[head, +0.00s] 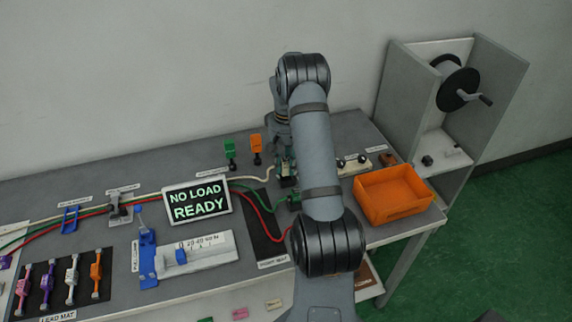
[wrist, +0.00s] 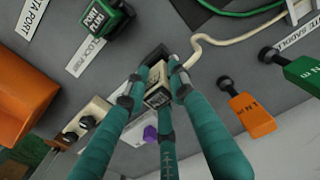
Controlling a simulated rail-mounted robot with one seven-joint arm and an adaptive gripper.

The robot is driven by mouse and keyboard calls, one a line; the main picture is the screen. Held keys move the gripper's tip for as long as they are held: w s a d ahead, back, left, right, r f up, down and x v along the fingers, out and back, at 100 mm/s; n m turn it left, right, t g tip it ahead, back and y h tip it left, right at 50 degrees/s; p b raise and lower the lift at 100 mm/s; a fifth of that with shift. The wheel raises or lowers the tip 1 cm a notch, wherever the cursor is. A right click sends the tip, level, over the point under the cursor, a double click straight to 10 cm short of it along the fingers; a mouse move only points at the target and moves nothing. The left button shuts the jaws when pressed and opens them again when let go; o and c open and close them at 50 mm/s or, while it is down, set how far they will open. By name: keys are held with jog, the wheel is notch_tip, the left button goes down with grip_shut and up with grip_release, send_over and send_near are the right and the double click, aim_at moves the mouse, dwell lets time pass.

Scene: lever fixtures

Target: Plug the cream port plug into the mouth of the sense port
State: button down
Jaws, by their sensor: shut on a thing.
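The cream port plug (wrist: 157,97) shows in the wrist view between the tips of my gripper (wrist: 155,88), with printing on its face. My three teal fingers are shut around it. A cream cable (wrist: 217,41) runs from beside the fingertips toward the top right. A dark block (wrist: 156,54) lies just beyond the fingertips; I cannot tell if it is the sense port or if the plug touches it. No sense port mouth is clearly visible. In the head view my gripper (head: 287,172) is low over the back of the bench, and my arm hides much around it.
A cream block with black knobs (head: 352,165) and an orange bin (head: 395,194) stand right of my gripper. Green (head: 230,148) and orange (head: 256,142) tagged pieces stand to its left. The display (head: 197,201) reads NO LOAD READY. A green block (wrist: 105,17) is near the fingers.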

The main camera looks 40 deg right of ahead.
aim_at(286, 159)
jog(key=shift+f+b, duration=1.1)
jog(key=shift+f, duration=0.1)
jog(key=c, duration=1.4)
grip_release()
notch_tip(286, 159, up, 12)
notch_tip(286, 159, down, 12)
jog(key=shift+r+p, duration=0.55)
jog(key=shift+r, duration=0.1)
jog(key=shift+f, duration=0.2)
